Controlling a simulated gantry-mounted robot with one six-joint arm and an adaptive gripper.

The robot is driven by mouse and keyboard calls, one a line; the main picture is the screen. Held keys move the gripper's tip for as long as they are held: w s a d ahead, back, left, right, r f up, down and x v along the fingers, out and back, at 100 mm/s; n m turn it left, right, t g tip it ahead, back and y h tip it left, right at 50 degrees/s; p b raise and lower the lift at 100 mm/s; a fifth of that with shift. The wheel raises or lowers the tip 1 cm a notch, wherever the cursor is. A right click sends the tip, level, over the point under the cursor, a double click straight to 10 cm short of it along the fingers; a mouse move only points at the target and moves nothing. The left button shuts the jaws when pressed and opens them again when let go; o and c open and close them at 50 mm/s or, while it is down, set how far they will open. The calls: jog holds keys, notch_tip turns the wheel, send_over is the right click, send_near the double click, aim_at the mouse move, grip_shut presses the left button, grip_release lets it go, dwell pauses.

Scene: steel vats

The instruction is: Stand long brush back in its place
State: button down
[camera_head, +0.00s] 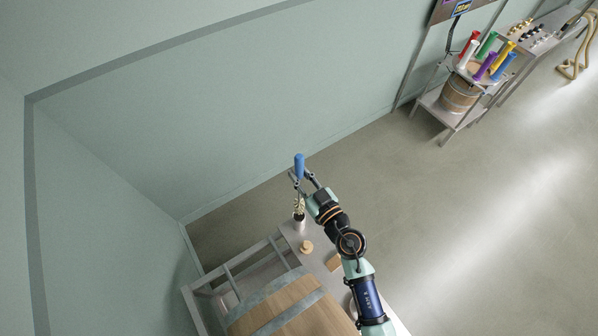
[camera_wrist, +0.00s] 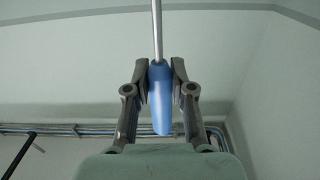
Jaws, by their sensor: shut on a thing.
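The long brush has a blue handle (camera_head: 299,166) and a thin metal rod (camera_wrist: 156,30). My gripper (camera_head: 305,178) is shut on the blue handle, which also shows in the wrist view (camera_wrist: 161,100) between both fingers. The brush hangs roughly upright, handle up. Its pale bristle end (camera_head: 298,205) is just above or at the mouth of a small grey cup (camera_head: 299,224) on the steel table. I cannot tell whether the bristles are inside the cup or in front of it.
The steel table (camera_head: 291,236) also holds a small round wooden piece (camera_head: 306,247) and a brown block (camera_head: 333,262), near my arm. A wooden barrel (camera_head: 288,308) stands at the front. A far rack has several coloured cylinders (camera_head: 485,66). The wall (camera_head: 230,120) is behind.

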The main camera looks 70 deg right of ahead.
jog(key=b, duration=0.3)
send_over(300, 201)
jog(key=shift+f, duration=2.35)
jog(key=shift+w, duration=0.1)
jog(key=shift+p, duration=0.35)
jog(key=shift+f+b, duration=4.45)
jog(key=shift+f, duration=1.55)
jog(key=c, duration=0.9)
grip_release()
